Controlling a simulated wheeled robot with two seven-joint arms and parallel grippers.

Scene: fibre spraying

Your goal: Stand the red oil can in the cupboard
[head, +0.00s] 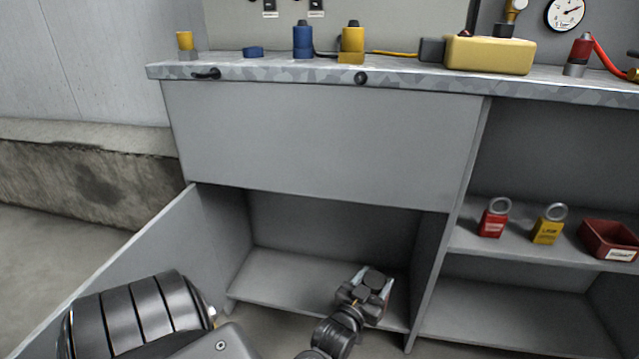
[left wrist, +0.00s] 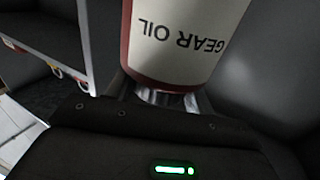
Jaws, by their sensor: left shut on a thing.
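The oil can (left wrist: 185,40) fills the top of the left wrist view. It has a white label reading "GEAR OIL", upside down there, and a red edge. My left gripper (left wrist: 165,98) is shut on it. In the head view my left gripper (head: 370,284) is at the open cupboard (head: 285,272), over the right part of its floor. It hides nearly all of the can there; only a pale and red sliver shows beside it. I cannot tell whether the can touches the floor. My right gripper is not in view.
The cupboard door (head: 115,265) stands open at the left. The left part of the cupboard floor is clear. The worktop (head: 280,70) overhangs above.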

